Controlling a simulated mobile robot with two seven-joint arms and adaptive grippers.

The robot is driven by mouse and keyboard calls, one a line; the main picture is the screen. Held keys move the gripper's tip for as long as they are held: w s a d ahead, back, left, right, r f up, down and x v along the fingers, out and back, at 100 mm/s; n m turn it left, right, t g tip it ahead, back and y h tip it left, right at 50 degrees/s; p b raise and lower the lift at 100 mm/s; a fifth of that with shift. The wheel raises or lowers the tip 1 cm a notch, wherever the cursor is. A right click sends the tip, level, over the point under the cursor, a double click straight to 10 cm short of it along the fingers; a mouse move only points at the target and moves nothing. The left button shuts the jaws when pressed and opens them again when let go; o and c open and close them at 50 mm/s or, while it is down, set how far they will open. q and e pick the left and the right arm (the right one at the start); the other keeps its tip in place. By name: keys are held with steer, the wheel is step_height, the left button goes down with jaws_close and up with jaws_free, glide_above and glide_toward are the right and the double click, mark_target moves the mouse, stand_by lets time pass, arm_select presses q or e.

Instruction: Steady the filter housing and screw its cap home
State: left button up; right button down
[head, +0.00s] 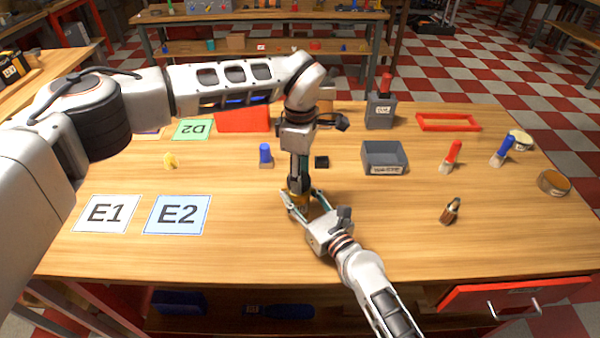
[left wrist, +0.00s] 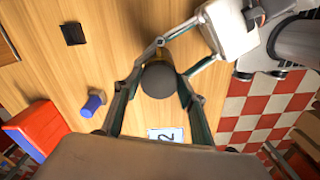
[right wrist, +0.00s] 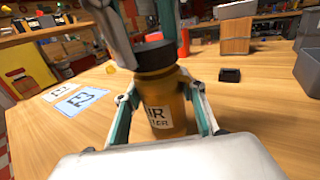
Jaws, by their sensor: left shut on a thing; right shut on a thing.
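The filter housing is an amber bottle with a white label (right wrist: 160,117), upright on the table in the right wrist view. Its black cap (right wrist: 154,56) sits on top of it; whether a gap remains cannot be told. The cap also shows from above in the left wrist view (left wrist: 158,80). My left gripper (head: 299,182) points straight down and is shut on the cap, a finger on each side. My right gripper (right wrist: 165,108) is shut around the housing's body from the side, below the cap. In the head view the grippers mostly hide the housing (head: 303,205).
Cards E1 (head: 107,213) and E2 (head: 178,214) lie to the left. A blue-topped piece (head: 265,155) and a small black block (head: 321,162) stand behind. A grey bin (head: 384,158) and a brown-and-black item (head: 450,211) are to the right. The table's front right is clear.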

arm_select(q)
steer(key=m, duration=1)
steer(key=shift+s+a, duration=0.1)
steer(key=m, duration=0.5)
steer(key=shift+m, duration=0.4)
steer(key=m, duration=0.4)
steer(key=shift+a, duration=0.1)
steer(key=o, duration=1.1)
